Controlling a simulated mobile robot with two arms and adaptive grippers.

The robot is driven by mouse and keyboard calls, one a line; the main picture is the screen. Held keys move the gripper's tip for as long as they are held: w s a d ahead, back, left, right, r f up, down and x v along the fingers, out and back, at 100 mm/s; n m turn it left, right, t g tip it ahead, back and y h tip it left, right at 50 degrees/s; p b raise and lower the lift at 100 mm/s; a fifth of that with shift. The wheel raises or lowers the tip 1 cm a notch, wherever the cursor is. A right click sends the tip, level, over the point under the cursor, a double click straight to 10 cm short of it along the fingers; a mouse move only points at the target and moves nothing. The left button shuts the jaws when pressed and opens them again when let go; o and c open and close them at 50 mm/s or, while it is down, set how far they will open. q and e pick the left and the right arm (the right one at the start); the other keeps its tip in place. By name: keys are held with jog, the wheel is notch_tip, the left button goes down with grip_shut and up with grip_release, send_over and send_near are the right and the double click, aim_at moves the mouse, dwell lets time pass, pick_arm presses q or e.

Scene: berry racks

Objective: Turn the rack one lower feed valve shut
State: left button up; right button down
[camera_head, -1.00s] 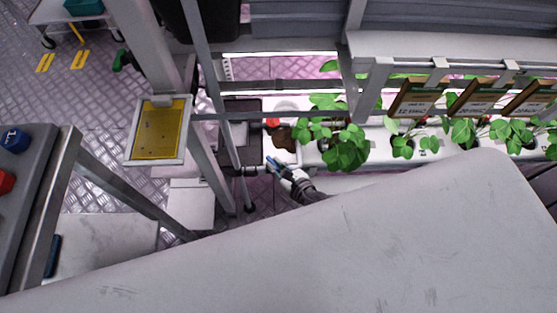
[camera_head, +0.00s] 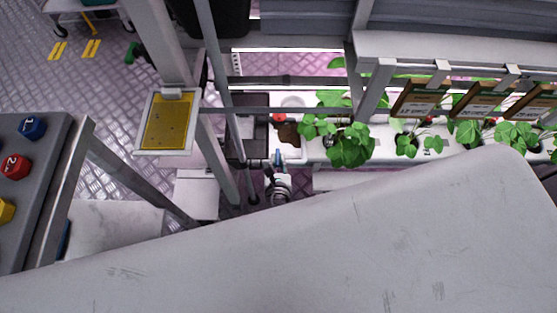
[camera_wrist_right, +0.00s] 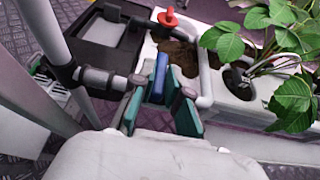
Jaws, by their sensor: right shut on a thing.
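The lower feed valve shows as a blue lever (camera_head: 278,155) at the near left end of the white trough, on a grey pipe. In the right wrist view the blue lever (camera_wrist_right: 158,78) stands between the fingers, roughly across the pipe (camera_wrist_right: 97,79). My right gripper (camera_head: 277,171) is shut on the lever; its teal-padded fingers (camera_wrist_right: 158,104) lie on both sides of it. The valve body is mostly hidden by the gripper. My left gripper is not in view.
A red knob (camera_wrist_right: 168,16) stands on the trough just beyond the valve. Leafy plants (camera_head: 350,145) grow to the right. A rack post (camera_head: 219,110) and a yellow card in a frame (camera_head: 167,122) stand to the left. A panel with coloured buttons (camera_head: 15,167) is at far left.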

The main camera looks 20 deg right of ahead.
jog(key=shift+a, duration=0.1)
dwell(0.3)
jog(key=c, duration=1.2)
grip_release()
jog(key=shift+s+r, duration=0.1)
jog(key=shift+s, duration=0.05)
jog(key=shift+o, duration=0.2)
jog(key=v, duration=1.2)
